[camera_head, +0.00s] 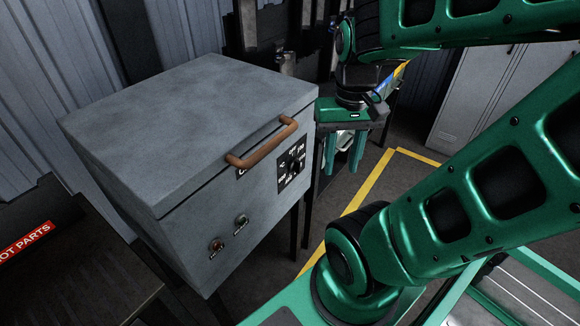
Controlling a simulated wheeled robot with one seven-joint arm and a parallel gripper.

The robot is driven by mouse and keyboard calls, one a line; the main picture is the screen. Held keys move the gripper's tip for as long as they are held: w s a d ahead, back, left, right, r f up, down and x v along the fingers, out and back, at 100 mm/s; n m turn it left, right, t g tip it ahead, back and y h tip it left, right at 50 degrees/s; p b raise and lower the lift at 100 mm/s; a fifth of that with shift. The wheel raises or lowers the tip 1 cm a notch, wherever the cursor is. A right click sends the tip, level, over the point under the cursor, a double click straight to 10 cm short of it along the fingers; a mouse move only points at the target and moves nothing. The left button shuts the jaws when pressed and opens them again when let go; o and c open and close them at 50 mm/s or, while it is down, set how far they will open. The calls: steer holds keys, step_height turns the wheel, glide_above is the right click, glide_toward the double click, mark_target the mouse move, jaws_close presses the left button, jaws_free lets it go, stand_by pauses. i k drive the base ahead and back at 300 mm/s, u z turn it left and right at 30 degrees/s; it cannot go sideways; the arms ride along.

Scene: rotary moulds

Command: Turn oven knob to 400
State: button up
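The oven is a grey box (190,110) with a brown handle (262,143) on its front upper edge. Its knob (292,166) sits on a black dial plate with white markings, on the front face just below the handle's right end. The markings are too small to read, so I cannot tell the setting. My gripper (343,165) is to the right of the knob, apart from it, with its green fingers pointing down. The fingers are spread with nothing visible between them.
A red and a green button (240,221) are on the oven front, lower left of the knob. A dark table (80,280) with a red "HOT PARTS" sign (26,240) stands at left. A grey cabinet (490,90) is at back right. Yellow lines mark the floor.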

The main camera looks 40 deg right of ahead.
mark_target(295, 165)
steer(key=z, duration=1.7)
steer(key=k, duration=1.75)
steer(key=u, duration=1)
steer(key=i, duration=1)
steer(key=z, duration=0.05)
